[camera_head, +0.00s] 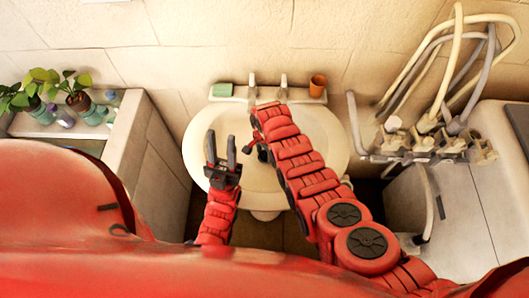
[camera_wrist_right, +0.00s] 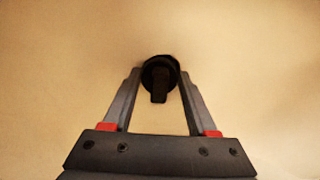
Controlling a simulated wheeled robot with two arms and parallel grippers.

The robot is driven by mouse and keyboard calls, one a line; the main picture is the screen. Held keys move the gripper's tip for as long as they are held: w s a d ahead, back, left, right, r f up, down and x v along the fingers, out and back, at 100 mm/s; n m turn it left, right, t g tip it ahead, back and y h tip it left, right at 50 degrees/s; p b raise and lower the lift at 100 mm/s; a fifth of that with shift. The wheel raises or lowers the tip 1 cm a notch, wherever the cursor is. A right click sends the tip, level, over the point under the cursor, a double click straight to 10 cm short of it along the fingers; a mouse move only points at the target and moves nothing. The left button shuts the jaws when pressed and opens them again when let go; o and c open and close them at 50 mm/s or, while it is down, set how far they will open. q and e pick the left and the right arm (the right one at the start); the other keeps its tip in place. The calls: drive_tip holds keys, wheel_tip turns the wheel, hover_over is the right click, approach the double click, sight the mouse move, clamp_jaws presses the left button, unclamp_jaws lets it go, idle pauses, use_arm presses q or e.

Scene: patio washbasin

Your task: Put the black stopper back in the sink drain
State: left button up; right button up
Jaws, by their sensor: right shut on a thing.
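The black stopper (camera_wrist_right: 160,88) shows in the right wrist view as a round dark disc with a small upright tab, between the fingertips of my right gripper (camera_wrist_right: 160,76). The gripper is shut on it, over a pale basin surface. In the head view my right gripper (camera_head: 256,151) is over the middle of the cream sink (camera_head: 193,145), mostly hidden by my arm. The drain cannot be made out; I cannot tell whether the stopper touches the sink. My left gripper (camera_head: 222,157) is open and empty over the sink's left part, fingers pointing toward the wall.
Taps (camera_head: 252,86) stand at the sink's back edge, between a green sponge (camera_head: 222,90) and an orange-brown cup (camera_head: 318,86). A shelf with plants (camera_head: 78,92) and bottles is at left. Pale hoses (camera_head: 446,85) hang at right.

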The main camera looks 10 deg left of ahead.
drive_tip(key=shift+f+b, duration=0.55)
drive_tip(key=shift+f, duration=0.05)
drive_tip(key=o, duration=1.1)
drive_tip(key=shift+r, duration=0.1)
wheel_tip(320, 180, up, 6)
drive_tip(key=p, duration=0.4)
drive_tip(key=shift+p, duration=0.4)
drive_tip(key=shift+r+p, duration=1.65)
drive_tip(key=shift+r, duration=0.75)
